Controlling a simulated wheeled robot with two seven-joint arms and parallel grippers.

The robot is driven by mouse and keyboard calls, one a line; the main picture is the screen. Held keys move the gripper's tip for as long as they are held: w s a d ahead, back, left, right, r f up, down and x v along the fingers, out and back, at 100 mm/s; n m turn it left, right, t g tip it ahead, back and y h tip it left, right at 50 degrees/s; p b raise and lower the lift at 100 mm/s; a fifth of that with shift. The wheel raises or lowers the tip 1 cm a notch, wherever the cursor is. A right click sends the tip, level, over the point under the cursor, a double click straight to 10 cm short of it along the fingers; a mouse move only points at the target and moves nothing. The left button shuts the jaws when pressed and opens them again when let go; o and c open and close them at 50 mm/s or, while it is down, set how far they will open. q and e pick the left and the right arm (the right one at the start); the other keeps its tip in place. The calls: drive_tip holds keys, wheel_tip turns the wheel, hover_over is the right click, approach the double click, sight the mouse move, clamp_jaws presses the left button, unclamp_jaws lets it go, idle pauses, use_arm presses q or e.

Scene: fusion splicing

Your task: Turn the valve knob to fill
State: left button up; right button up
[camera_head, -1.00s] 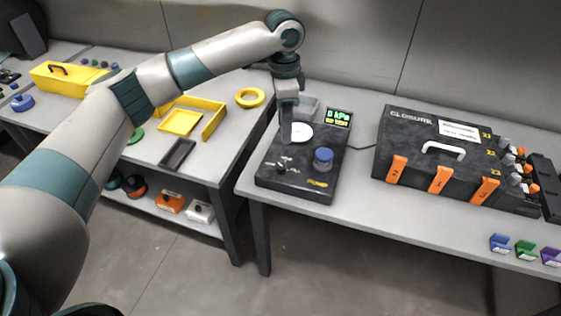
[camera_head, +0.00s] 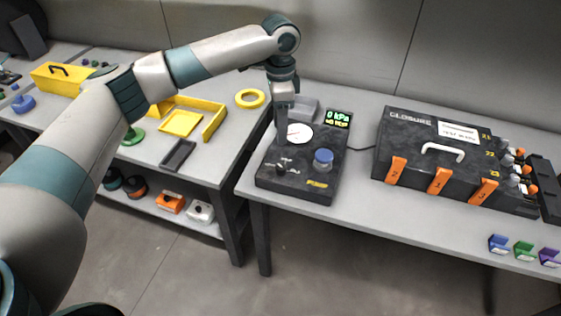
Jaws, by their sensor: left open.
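The pump unit (camera_head: 298,188) is a dark box on the right-hand table. It has a blue knob (camera_head: 323,158) at its right, a small black valve knob (camera_head: 281,169) at its front left, a white gauge dial (camera_head: 300,133) and a green display (camera_head: 339,119) reading 0 kPa. My left gripper (camera_head: 281,136) points down over the left part of the unit, beside the dial and behind the valve knob. It is open, with its fingers seen nearly edge-on. Whether it touches the unit cannot be told. My right gripper is not in view.
A dark closure case (camera_head: 440,160) with orange latches stands to the right. Small blue, green and purple pieces lie near the table's front edge. The left table holds a yellow ring (camera_head: 250,98), a yellow tray (camera_head: 180,122) and a black tray (camera_head: 178,155). A gap separates the tables.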

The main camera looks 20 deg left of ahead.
sight(281, 166)
use_arm(q)
drive_tip(key=f+p, duration=0.3)
drive_tip(key=f, duration=1.1)
drive_tip(key=shift+s+f, duration=0.15)
drive_tip(key=shift+s, duration=0.05)
drive_tip(key=shift+d, duration=0.1)
drive_tip(key=c, duration=1.1)
